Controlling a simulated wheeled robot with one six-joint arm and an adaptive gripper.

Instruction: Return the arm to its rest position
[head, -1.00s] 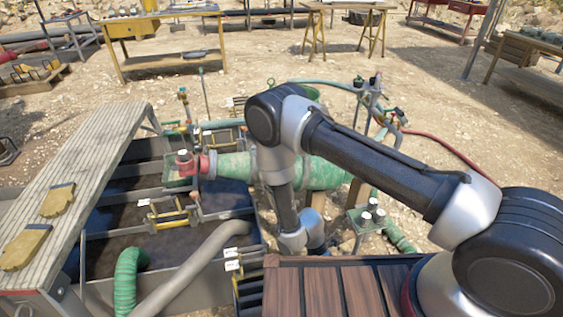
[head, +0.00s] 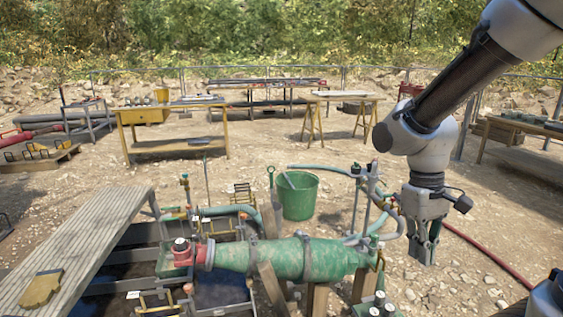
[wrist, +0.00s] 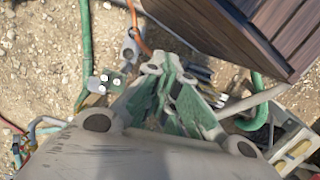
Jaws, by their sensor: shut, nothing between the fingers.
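My gripper (head: 423,252) hangs at the end of my raised arm, on the right side of the head view. It points down, with its fingers together and nothing between them. It appears in front of the bare ground, to the right of the green pump body. In the wrist view my gripper's fingers (wrist: 172,97) show green-tinted inner faces, and no object is held there. The wrist view looks down past the fingers at gravel and a wooden deck.
The green pump body (head: 290,259) lies across the tank, with hoses and valves at its right end. A green bucket (head: 299,196) stands behind it. A plank with a yellow glove (head: 41,288) is at left. In the wrist view, a brown wooden deck (wrist: 232,30) is close at upper right.

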